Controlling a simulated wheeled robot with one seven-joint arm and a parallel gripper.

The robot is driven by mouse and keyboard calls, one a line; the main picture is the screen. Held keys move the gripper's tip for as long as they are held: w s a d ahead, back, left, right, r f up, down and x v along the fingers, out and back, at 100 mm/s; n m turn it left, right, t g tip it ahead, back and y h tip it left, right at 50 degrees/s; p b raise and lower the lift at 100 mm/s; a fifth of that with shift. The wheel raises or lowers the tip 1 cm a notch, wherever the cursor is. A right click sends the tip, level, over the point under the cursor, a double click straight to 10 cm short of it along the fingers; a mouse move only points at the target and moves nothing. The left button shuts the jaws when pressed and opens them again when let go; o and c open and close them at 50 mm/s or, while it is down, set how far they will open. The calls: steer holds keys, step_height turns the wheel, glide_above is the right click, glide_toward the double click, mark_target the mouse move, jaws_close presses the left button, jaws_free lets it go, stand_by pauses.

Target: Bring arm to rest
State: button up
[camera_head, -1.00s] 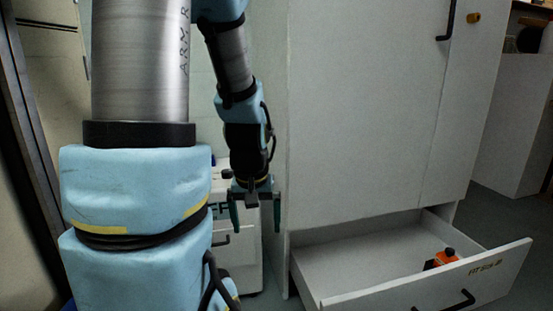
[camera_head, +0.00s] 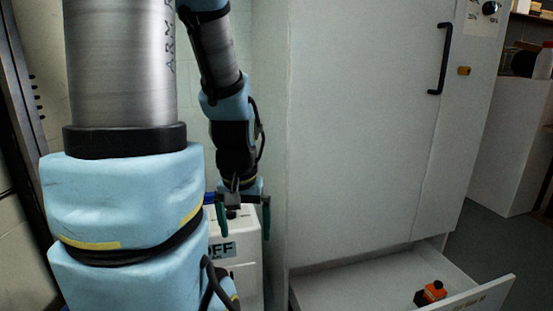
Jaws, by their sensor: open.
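My gripper (camera_head: 243,222) hangs at the end of my arm, left of the tall grey cabinet (camera_head: 360,130). Its two green-tipped fingers point down and stand apart with nothing between them. It is in front of a white unit (camera_head: 245,262) with a label reading "OFF", and apart from the cabinet's side. The drawer (camera_head: 340,285) at the cabinet's bottom is pulled out. An orange bottle with a black cap (camera_head: 431,293) is inside it, near the front panel (camera_head: 480,298).
The open drawer juts out at the lower right. A white counter (camera_head: 510,140) stands at the far right, with clear floor (camera_head: 485,225) before it.

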step_height(320, 180, up, 21)
steer(key=p, duration=1.8)
steer(key=shift+f, duration=0.1)
